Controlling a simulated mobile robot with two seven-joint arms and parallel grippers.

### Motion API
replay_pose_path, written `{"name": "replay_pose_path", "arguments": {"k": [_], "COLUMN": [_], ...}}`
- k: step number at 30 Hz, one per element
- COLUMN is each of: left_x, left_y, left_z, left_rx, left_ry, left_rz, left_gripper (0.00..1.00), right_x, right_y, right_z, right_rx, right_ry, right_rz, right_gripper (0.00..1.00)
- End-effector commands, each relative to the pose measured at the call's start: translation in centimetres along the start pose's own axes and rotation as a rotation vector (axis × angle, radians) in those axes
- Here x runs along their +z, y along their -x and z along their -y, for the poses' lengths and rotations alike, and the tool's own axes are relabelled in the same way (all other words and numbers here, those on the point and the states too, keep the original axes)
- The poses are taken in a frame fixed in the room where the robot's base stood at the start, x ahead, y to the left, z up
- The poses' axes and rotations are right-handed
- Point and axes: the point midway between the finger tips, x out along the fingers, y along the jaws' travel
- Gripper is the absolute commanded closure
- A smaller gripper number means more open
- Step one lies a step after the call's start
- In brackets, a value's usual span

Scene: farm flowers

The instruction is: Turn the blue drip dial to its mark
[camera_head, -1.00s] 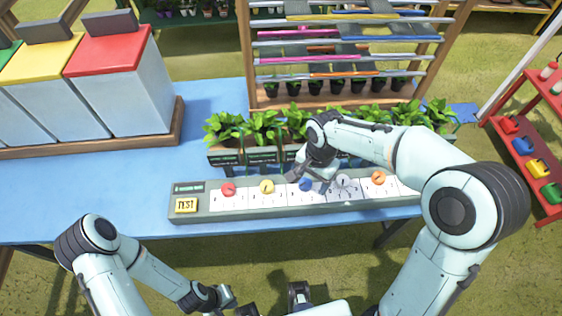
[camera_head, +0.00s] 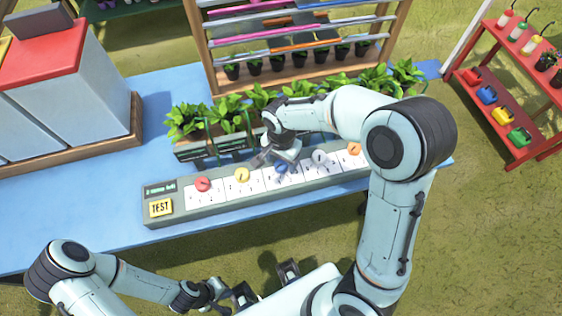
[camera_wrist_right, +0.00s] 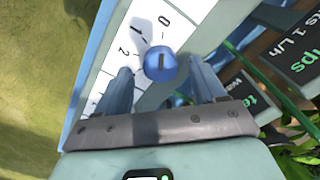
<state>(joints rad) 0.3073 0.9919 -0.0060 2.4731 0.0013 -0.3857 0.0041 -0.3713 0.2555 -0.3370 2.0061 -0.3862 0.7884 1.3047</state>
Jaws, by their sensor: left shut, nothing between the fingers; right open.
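The blue dial (camera_head: 283,168) sits on the long grey control panel (camera_head: 160,218) and is partly hidden by my right gripper in the head view. In the right wrist view the round blue dial (camera_wrist_right: 161,62) has a dark line on its face, beside a white scale printed 0, 1, 2. My right gripper (camera_head: 276,158) is over the dial. Its open fingers stand on either side of the dial in the right wrist view, with gaps showing. My left gripper (camera_head: 222,291) is shut and empty, low in front of the table.
Red (camera_head: 202,184), yellow (camera_head: 241,174), grey (camera_head: 320,158) and orange (camera_head: 354,148) dials share the panel. A yellow TEST button (camera_head: 160,208) is at its left end. Potted seedlings (camera_head: 185,122) stand close behind. Large bins (camera_head: 75,85) are at left, a red shelf (camera_head: 470,75) at right.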

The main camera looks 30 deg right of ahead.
Motion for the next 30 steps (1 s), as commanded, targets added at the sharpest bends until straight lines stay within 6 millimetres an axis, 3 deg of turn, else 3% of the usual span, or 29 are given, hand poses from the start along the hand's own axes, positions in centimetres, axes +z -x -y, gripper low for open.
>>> {"name": "replay_pose_path", "arguments": {"k": [5, 14, 19, 20, 30], "left_x": [0.04, 0.04, 0.04, 0.04, 0.06], "left_y": [-0.17, -0.16, -0.16, -0.16, -0.23], "left_z": [0.07, 0.07, 0.07, 0.07, 0.10], "left_rx": [0.000, 0.000, 0.000, 0.000, 0.000], "left_ry": [0.000, 0.000, 0.000, 0.000, 0.000], "left_rz": [0.001, 0.001, 0.001, 0.001, 0.001], "left_gripper": [1.00, 1.00, 1.00, 1.00, 1.00], "right_x": [0.01, 0.00, 0.00, 0.01, 0.00], "right_y": [-1.41, -1.57, -1.56, -1.55, -1.55], "right_z": [0.01, 0.03, 0.03, 0.03, 0.03], "right_rx": [0.000, -0.001, -0.002, -0.002, -0.002], "right_ry": [0.000, 0.000, 0.000, 0.001, 0.039], "right_rz": [0.000, 0.000, 0.000, 0.000, 0.000], "right_gripper": [0.31, 0.31, 0.83, 0.87, 0.87]}}
